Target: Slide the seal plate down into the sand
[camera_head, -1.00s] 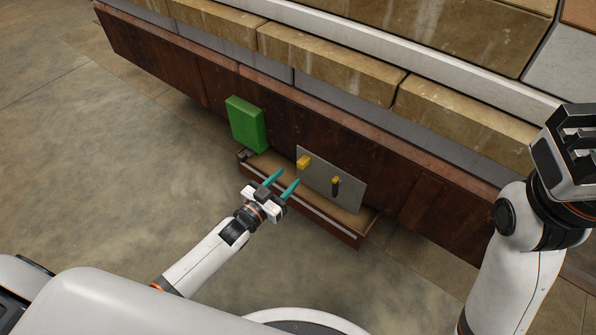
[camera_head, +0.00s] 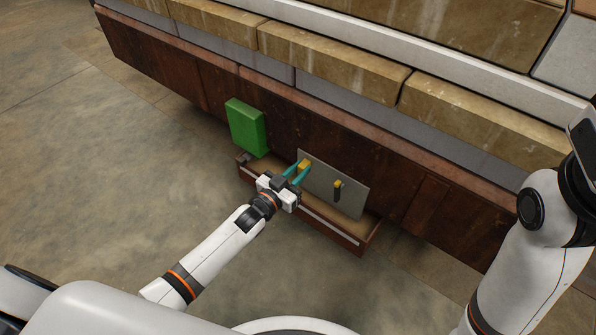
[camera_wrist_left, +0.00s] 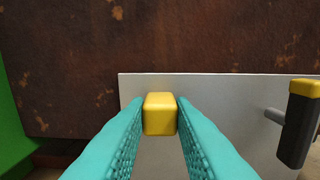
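The grey seal plate (camera_head: 345,203) stands upright, leaning near the rusty wall, in the sand-filled trough (camera_head: 362,236). It has a yellow-topped handle (camera_head: 304,164) at its left and a second one (camera_head: 338,184) at its right. My left gripper (camera_head: 298,172) is open, its teal fingers at the left handle. In the left wrist view the yellow handle end (camera_wrist_left: 160,113) sits between the fingertips (camera_wrist_left: 160,108), with narrow gaps that I cannot clearly judge for contact. The plate also shows there (camera_wrist_left: 220,110). The lower edge of the plate is hidden. My right gripper is cut off at the right edge.
A green block (camera_head: 246,128) stands at the left end of the trough against the rusty wall (camera_head: 290,135). Stone blocks (camera_head: 330,62) line the ledge above. The floor (camera_head: 120,160) to the left is clear.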

